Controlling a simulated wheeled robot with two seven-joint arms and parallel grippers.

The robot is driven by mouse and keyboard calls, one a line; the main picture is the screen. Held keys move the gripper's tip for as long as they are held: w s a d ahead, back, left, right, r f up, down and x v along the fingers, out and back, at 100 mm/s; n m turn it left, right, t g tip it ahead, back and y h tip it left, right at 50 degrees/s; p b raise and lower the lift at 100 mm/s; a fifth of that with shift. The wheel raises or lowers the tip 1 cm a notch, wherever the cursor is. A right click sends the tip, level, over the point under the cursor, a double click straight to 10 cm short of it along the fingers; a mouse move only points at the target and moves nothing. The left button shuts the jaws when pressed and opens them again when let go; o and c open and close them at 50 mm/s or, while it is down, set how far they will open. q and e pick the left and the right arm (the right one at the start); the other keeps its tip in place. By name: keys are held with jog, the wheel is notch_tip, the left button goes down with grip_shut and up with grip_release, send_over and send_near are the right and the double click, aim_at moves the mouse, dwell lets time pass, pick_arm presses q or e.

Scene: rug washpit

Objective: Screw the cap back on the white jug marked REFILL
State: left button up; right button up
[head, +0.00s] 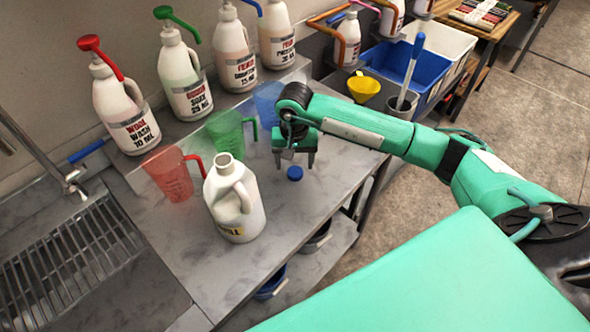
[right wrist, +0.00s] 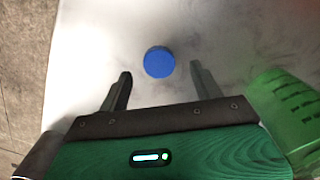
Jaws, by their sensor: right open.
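The white jug (head: 236,205) stands upright on the grey counter, its round mouth open with no cap on it. A yellow label shows low on its side; I cannot read the word on it. The blue cap (head: 294,173) lies on the counter to the right of the jug. My right gripper (head: 295,163) is above the counter, pointing down just behind the cap in the head view. In the right wrist view the cap (right wrist: 159,62) lies beyond and between the two open fingers, apart from them. The left gripper is not in view.
A red measuring cup (head: 169,175), a green one (head: 226,132) and a blue one (head: 268,103) stand behind the jug. Several pump bottles (head: 125,110) line the back ledge. A sink drainer (head: 70,265) is at left. The counter's right edge is close to the cap.

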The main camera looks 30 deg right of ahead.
aim_at(295, 171)
notch_tip(295, 171, down, 3)
jog(key=shift+d+r+p, duration=0.1)
jog(key=shift+p, duration=0.4)
jog(key=shift+f, duration=0.3)
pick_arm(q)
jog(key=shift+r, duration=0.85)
pick_arm(e)
jog(key=shift+c, duration=0.3)
jog(key=c, duration=1.1)
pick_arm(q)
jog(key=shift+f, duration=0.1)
pick_arm(e)
jog(key=shift+r, duration=0.15)
